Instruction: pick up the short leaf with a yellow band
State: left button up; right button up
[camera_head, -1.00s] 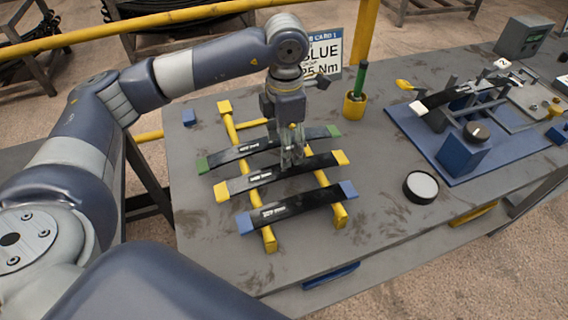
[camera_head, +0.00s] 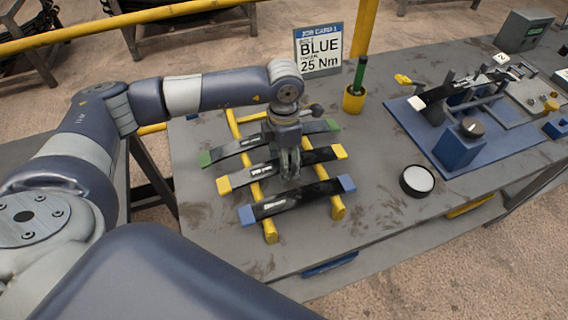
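The leaf with yellow end bands (camera_head: 248,173) is dark and lies across two yellow rails (camera_head: 269,227), between a green-banded leaf (camera_head: 233,150) and a blue-banded leaf (camera_head: 285,203). All show in the head view. My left gripper (camera_head: 290,176) points down over the middle of the yellow-banded leaf, with its fingertips at the leaf. The fingers hide part of that leaf. I cannot tell whether they are shut on it. My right gripper is not in view.
A job card (camera_head: 319,50) reads BLUE, 25 Nm. A yellow cup (camera_head: 353,101) with a green-handled tool stands behind the rails. A round white-topped item (camera_head: 417,180) lies to the right. A blue fixture base (camera_head: 462,172) stands farther right. Table at front right is clear.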

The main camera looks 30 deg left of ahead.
pick_arm(q)
jog(key=c, duration=0.8)
jog(key=shift+w+r, duration=0.1)
jog(key=shift+r, duration=0.05)
jog(key=shift+r, duration=0.1)
